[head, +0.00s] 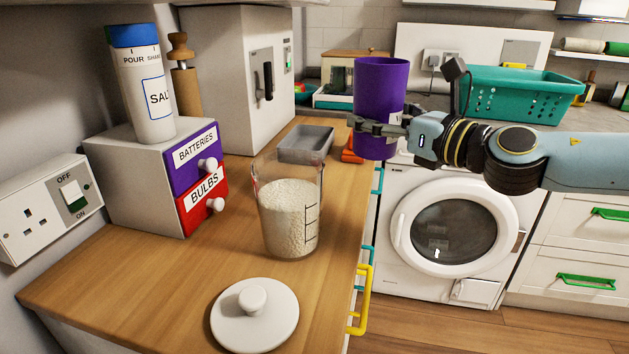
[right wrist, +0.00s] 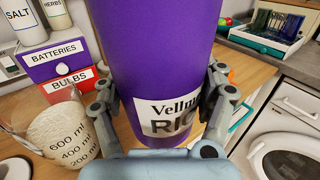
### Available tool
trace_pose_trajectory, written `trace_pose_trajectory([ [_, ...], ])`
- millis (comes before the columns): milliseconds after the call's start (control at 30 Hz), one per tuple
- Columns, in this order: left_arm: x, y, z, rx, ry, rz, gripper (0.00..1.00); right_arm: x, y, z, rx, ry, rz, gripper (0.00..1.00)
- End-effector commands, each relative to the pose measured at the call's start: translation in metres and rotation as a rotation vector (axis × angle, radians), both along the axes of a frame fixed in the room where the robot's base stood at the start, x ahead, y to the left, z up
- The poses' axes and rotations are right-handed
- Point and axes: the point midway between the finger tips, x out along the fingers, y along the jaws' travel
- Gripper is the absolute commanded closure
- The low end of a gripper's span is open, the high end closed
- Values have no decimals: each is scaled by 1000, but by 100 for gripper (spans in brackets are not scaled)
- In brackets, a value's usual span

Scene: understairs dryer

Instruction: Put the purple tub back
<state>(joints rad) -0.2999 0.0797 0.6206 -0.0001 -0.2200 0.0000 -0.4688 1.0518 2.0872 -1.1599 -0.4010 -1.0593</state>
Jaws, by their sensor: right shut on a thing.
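The purple tub (head: 379,88) is upright in my right gripper (head: 365,128), at the right edge of the wooden counter. In the right wrist view the tub (right wrist: 160,50) fills the middle, with the gripper's fingers (right wrist: 163,104) on both its sides. A white label reading "Vellm… RIC…" shows low on it. The tub seems raised, but its clearance over the counter is hard to tell. My left gripper is not in view.
A measuring jug (head: 290,215) of white grains stands on the counter (head: 150,275), behind a white knobbed lid (head: 255,315). A grey tray (head: 306,144) lies farther back. A drawer box (head: 130,170) carries a salt shaker (head: 146,90). A teal basket (head: 525,98) stands at right.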

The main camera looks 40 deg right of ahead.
Motion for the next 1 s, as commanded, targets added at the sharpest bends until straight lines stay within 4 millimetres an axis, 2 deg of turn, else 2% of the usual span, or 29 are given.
trace_pose_trajectory([
  [133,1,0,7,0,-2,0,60,-2,0,-1,6,1,9,85],
  [267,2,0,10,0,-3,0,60,6,2,-8,12,2,0,85],
  [367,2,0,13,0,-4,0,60,18,10,-14,18,-4,7,85],
  [533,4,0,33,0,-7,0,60,39,22,-25,18,-2,9,85],
  [633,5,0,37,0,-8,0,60,59,32,-39,17,-2,9,85],
  [800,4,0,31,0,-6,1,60,88,48,-64,11,0,13,85],
  [1000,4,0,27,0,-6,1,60,100,54,-73,7,1,14,85],
])
